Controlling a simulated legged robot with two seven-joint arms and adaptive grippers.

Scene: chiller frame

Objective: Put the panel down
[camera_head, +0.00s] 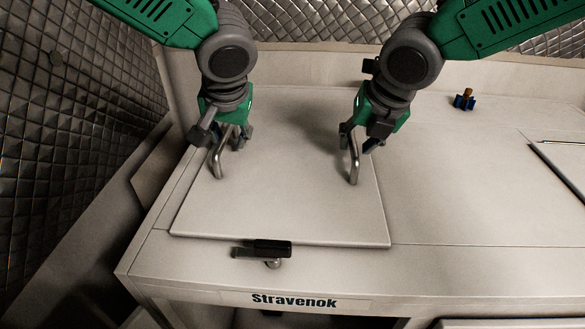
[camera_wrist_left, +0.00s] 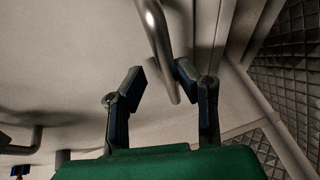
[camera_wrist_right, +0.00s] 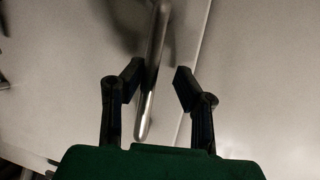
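The pale flat panel (camera_head: 285,200) lies on the top of the chiller frame, with its front edge just behind the black latch. It has two upright metal bar handles. My left gripper (camera_head: 228,138) is at the left handle (camera_head: 218,165). In the left wrist view, its fingers (camera_wrist_left: 160,82) are spread, with the handle bar (camera_wrist_left: 158,35) between them. My right gripper (camera_head: 360,140) is at the right handle (camera_head: 354,165). In the right wrist view, its fingers (camera_wrist_right: 157,82) are spread on both sides of the handle bar (camera_wrist_right: 150,95); the left finger is close to it.
A black latch (camera_head: 265,249) sits on the frame in front of the panel. A small blue and orange part (camera_head: 465,100) stands at the back right. A dark-edged opening or panel (camera_head: 565,165) is at the far right. The frame top between is clear. Quilted walls stand behind and left.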

